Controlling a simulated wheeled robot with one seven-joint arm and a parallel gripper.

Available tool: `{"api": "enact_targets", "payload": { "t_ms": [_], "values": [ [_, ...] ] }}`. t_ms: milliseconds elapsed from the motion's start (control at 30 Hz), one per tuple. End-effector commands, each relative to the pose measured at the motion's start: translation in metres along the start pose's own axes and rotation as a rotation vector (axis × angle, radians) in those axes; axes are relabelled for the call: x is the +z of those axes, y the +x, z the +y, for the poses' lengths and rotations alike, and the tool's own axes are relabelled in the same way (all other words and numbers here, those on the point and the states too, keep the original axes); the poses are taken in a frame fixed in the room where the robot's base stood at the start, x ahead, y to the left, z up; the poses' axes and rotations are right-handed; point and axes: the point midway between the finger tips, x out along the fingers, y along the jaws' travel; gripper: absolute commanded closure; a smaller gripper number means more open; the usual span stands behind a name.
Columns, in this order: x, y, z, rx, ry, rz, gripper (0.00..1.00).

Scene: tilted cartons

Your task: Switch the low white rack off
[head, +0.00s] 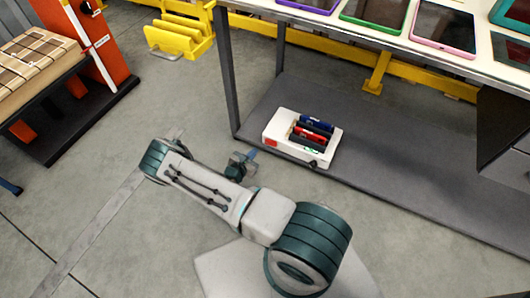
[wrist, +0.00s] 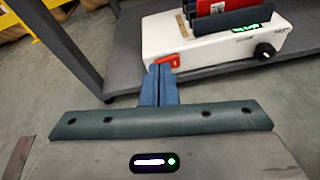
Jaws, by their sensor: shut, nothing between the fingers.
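The low white rack (head: 280,127) sits on the grey lower shelf under the table, near the shelf's left end. It also shows in the wrist view (wrist: 210,52). A red rocker switch (wrist: 166,61) is on the left of its front face, with a small green display and a black knob (wrist: 265,51) further right. My gripper (wrist: 161,70) is shut and empty, its blue fingertips just in front of the red switch and overlapping its lower edge in the picture. I cannot tell whether they touch it. In the head view my gripper (head: 251,154) is just left of the rack.
Red and dark blue flat items (head: 312,128) stand in the rack's slots. A dark table leg (head: 227,75) rises left of the rack. Coloured-frame tablets (head: 445,25) lie on the tabletop above. The shelf (head: 400,166) right of the rack is clear.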

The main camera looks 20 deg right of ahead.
Motion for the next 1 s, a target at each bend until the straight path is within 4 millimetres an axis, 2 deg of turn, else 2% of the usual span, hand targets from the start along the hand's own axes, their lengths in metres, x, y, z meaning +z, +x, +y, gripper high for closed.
{"api": "enact_targets", "payload": {
  "t_ms": [33, 100, 200, 300, 767, 867, 1000],
  "values": [
    [-0.026, 0.006, -0.008, 0.036, -0.05, 0.005, 1.0],
    [-0.048, 0.01, -0.014, 0.078, -0.103, 0.014, 1.0],
    [-0.069, 0.013, -0.021, 0.122, -0.158, 0.024, 1.0],
    [-0.08, 0.015, -0.024, 0.146, -0.187, 0.031, 1.0],
    [-0.083, 0.018, -0.025, 0.153, -0.198, 0.034, 1.0],
    [-0.085, 0.028, -0.025, 0.152, -0.197, 0.034, 1.0],
    [-0.088, 0.052, -0.022, 0.151, -0.196, 0.033, 1.0]
  ]
}}
